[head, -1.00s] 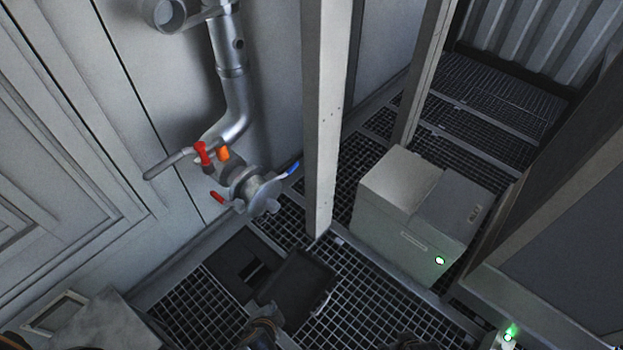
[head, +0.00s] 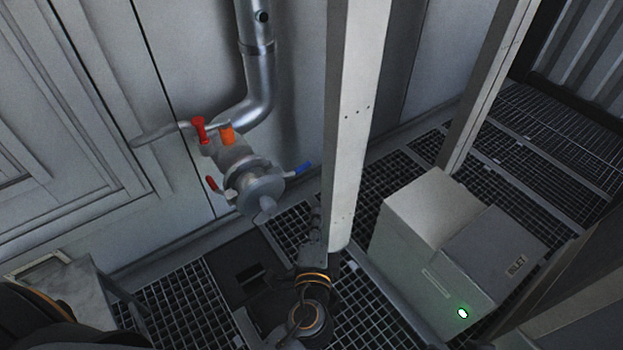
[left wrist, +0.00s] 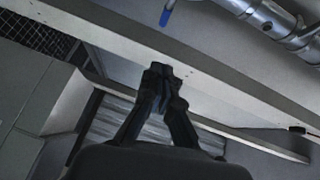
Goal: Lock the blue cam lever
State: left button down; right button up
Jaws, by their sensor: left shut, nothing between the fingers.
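The blue cam lever (head: 304,168) sticks out to the right of the round metal coupling (head: 254,188) at the lower end of the pipe. Its blue tip (left wrist: 166,17) also shows at the top of the left wrist view. My left gripper (head: 316,214) is below the lever in the head view, beside the pale post and apart from the lever. In the left wrist view its fingers (left wrist: 161,74) are together with nothing held. A red lever (head: 212,184) sits on the coupling's left side. My right gripper is not in view.
The pale upright post (head: 354,130) stands just right of the coupling and is close to my left gripper. A grey box (head: 420,240) with a green light stands on the grating. A red handle (head: 199,128) and an orange part (head: 227,136) are above the coupling.

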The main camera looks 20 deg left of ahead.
pick_arm(q)
jog(key=shift+w, duration=0.1)
send_near(308, 167)
jog(key=w+d, duration=0.2)
jog(key=w, duration=0.2)
jog(key=a, duration=0.1)
jog(key=w+a, duration=0.1)
jog(key=a, duration=0.1)
jog(key=shift+w+a+f+b, duration=0.1)
jog(key=shift+w+f+b, duration=0.15)
jog(key=shift+w+b, duration=0.1)
jog(key=shift+a, duration=0.1)
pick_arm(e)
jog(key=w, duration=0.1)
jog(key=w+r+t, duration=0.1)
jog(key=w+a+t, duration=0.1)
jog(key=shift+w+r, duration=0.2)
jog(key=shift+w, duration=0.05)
